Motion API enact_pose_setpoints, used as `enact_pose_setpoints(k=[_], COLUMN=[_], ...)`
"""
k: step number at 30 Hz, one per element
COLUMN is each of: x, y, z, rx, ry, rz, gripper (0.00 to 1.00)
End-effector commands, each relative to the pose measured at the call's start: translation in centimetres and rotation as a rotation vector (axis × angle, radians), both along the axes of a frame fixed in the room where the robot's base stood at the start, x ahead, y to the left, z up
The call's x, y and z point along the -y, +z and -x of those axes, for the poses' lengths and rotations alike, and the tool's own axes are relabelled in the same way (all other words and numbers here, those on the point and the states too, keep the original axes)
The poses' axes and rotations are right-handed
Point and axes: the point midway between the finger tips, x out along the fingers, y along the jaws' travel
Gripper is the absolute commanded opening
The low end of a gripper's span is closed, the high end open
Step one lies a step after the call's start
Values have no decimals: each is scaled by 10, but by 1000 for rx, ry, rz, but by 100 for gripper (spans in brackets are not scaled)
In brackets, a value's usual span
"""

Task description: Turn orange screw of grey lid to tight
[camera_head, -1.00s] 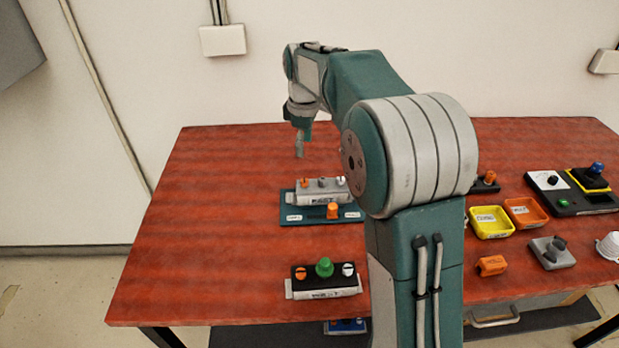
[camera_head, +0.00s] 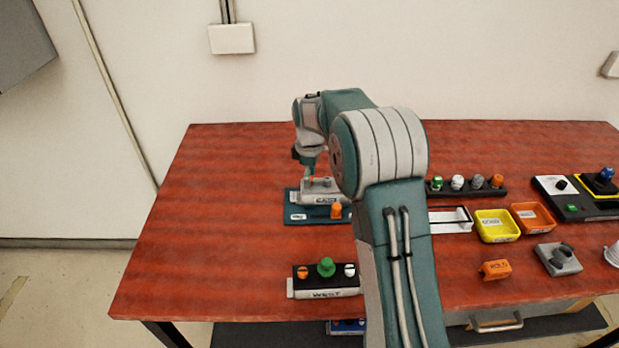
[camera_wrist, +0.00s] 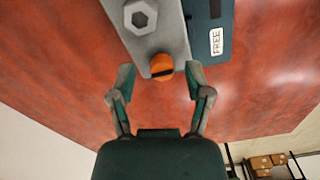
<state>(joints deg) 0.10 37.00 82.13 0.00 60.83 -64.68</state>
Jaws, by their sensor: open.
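The grey lid (camera_head: 330,196) sits on a dark teal base (camera_head: 297,219) at the table's middle. In the wrist view the grey lid (camera_wrist: 163,18) runs up from the centre. Its slotted orange screw (camera_wrist: 161,64) is at the lid's near end. My gripper (camera_wrist: 160,76) is open, with one finger on each side of the orange screw and visible gaps between. In the head view my gripper (camera_head: 309,170) points down over the lid's left end. A grey hex-shaped fastener (camera_wrist: 141,15) is further along the lid.
An orange knob (camera_head: 336,210) stands on the base's front. A black block (camera_head: 327,284) with a green knob (camera_head: 326,267) lies nearer. Yellow (camera_head: 496,226) and orange (camera_head: 532,217) trays are right. The table's left side is clear.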

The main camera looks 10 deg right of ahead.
Motion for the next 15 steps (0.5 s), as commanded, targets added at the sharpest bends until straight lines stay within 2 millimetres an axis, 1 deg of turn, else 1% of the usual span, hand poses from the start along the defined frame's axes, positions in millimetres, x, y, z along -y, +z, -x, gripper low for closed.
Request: enact_pose_setpoints(k=[3, 10, 11, 12, 14, 15], x=[0, 0, 0, 0, 0, 0], y=[-6, -7, -7, -7, -7, -7], z=[0, 0, 0, 0, 0, 0], rx=[-1, 0, 0, 0, 0, 0], ry=[0, 0, 0, 0, 0, 0], rz=[0, 0, 0, 0, 0, 0], gripper=[65, 65, 60, 42, 16, 0])
